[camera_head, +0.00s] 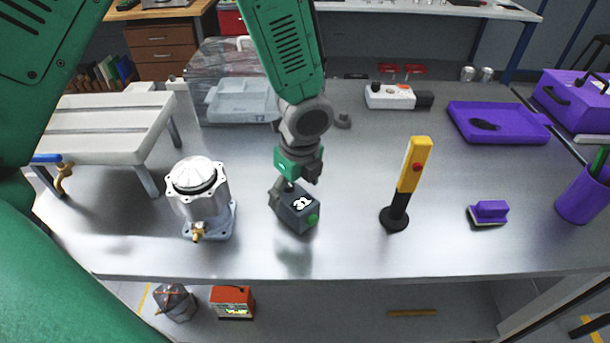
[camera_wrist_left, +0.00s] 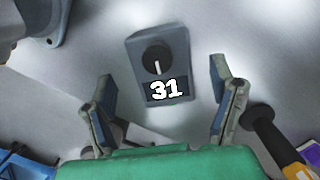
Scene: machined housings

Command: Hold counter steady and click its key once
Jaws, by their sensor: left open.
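The counter (camera_head: 297,208) is a small dark grey box on the metal bench, with a white "31" on its face and a green key (camera_head: 312,219) on its side. My left gripper (camera_head: 291,184) is over the counter's far side. Its two fingers are spread (camera_wrist_left: 162,85), either side of the box's lower end in the wrist view, with gaps between them and it. My right gripper is not in view.
A silver metal housing (camera_head: 202,195) stands left of the counter. A yellow and black upright tool (camera_head: 408,183) stands to the right, with a purple block (camera_head: 489,211) beyond it. A clear cover (camera_head: 225,95) is behind. The bench front nearby is clear.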

